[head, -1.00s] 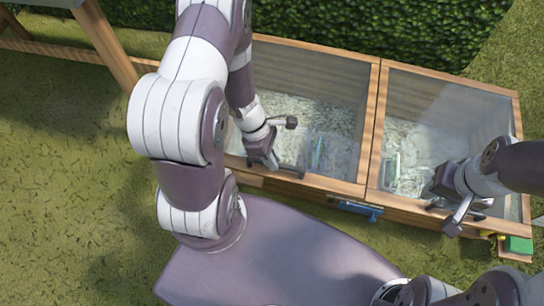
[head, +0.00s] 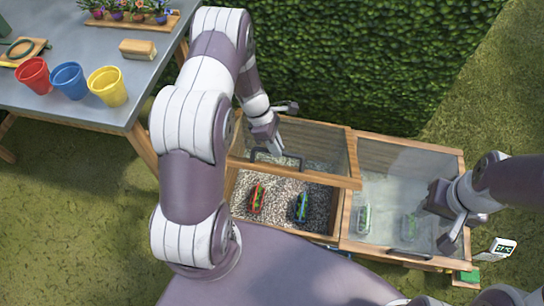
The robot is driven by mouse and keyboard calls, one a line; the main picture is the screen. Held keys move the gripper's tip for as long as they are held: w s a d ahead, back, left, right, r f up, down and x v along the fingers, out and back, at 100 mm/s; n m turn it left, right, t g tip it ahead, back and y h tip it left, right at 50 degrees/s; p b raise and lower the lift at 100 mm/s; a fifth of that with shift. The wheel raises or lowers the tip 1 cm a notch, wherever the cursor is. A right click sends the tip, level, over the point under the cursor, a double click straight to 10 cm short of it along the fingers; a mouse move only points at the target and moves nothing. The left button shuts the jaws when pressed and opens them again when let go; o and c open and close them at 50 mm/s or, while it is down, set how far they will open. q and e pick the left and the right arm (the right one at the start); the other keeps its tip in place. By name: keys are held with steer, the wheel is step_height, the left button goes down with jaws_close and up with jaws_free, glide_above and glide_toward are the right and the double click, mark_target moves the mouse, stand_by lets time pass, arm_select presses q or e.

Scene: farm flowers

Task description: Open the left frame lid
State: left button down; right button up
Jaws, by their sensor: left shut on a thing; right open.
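The left frame (head: 285,232) is a wooden box with a gravel bed. Its glass lid (head: 318,144) is raised at the front, leaving a gap between its wooden front rail (head: 325,179) and the box's front wall. My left gripper (head: 272,146) is shut on the dark lid handle (head: 292,161); the fingertips are partly hidden. On the gravel stand a red holder with green (head: 257,198) and a blue one with green (head: 301,206). My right gripper (head: 443,222) is open and empty by the right frame's closed lid (head: 395,180).
The right frame's handle (head: 408,254) is at its front. A small white display (head: 497,249) stands at the right. At left is a table (head: 35,100) with red (head: 33,75), blue (head: 69,80) and yellow (head: 107,86) pots. A hedge (head: 360,60) closes off the back.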

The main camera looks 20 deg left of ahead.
arm_select(q)
steer(key=w, duration=0.1)
steer(key=w+r, duration=0.1)
steer(key=w+a+p, duration=0.1)
steer(key=shift+w+r, duration=0.4)
arm_select(e)
steer(key=shift+w+r, duration=0.5)
steer(key=shift+r, duration=0.25)
arm_select(q)
steer(key=c, duration=1.1)
jaws_free()
steer(key=shift+f, duration=0.2)
arm_select(e)
steer(key=shift+w+a, duration=0.1)
steer(key=shift+w, duration=0.2)
steer(key=shift+w, duration=0.1)
